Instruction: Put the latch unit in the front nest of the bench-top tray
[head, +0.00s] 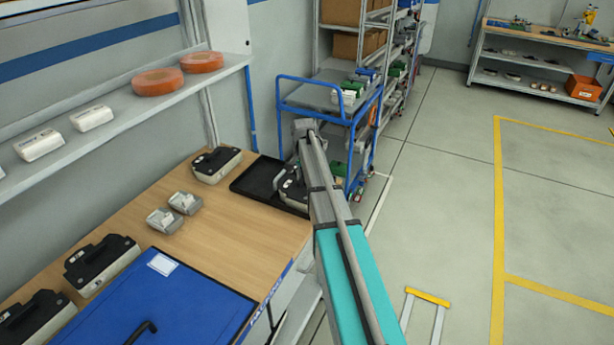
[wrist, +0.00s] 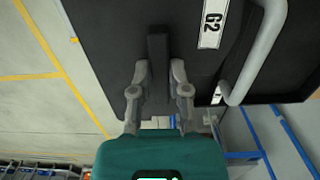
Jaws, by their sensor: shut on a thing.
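The latch unit (head: 292,188), dark on top with a paler lower edge, is at my gripper (head: 298,172) over the right part of the black tray (head: 246,184). My arm hides part of it. In the wrist view, my gripper (wrist: 159,82) is shut on a black ridge of the latch unit (wrist: 110,45). Its dark face carries a white "G2" label and a bent grey bar. I cannot tell whether the unit touches the tray. The left part of the tray looks empty; the nest shapes are too small to tell.
On the wooden bench (head: 230,235) are a black-and-cream unit (head: 216,163) beside the tray, two small grey parts (head: 166,219), more black-and-cream units (head: 101,263) and a blue lid (head: 160,305). A blue trolley (head: 327,113) stands close behind the tray.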

